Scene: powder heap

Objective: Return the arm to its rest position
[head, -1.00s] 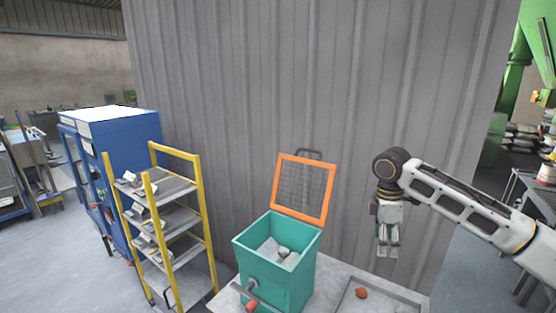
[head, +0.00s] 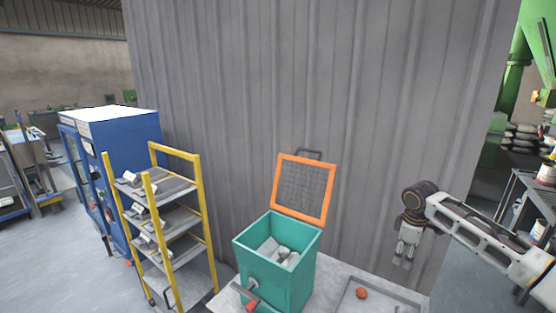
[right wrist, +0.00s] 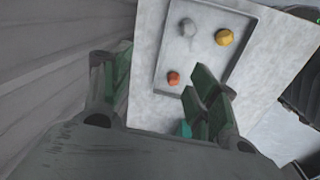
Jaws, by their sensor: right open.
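My right gripper (head: 404,264) hangs on the right in the head view, fingers pointing down, above and behind the tray area and clear of the bench. It is open and empty. In the right wrist view its two green-padded fingers (right wrist: 158,72) stand apart with nothing between them. My right arm comes in from the right edge. My left gripper is not in view.
A teal bin (head: 262,264) with pale lumps inside stands on the bench, its orange-framed mesh lid (head: 329,197) raised. A tray (right wrist: 157,62) holds grey, yellow and orange-red lumps. A corrugated wall (head: 330,90) stands behind. A yellow-framed rack (head: 206,225) stands left.

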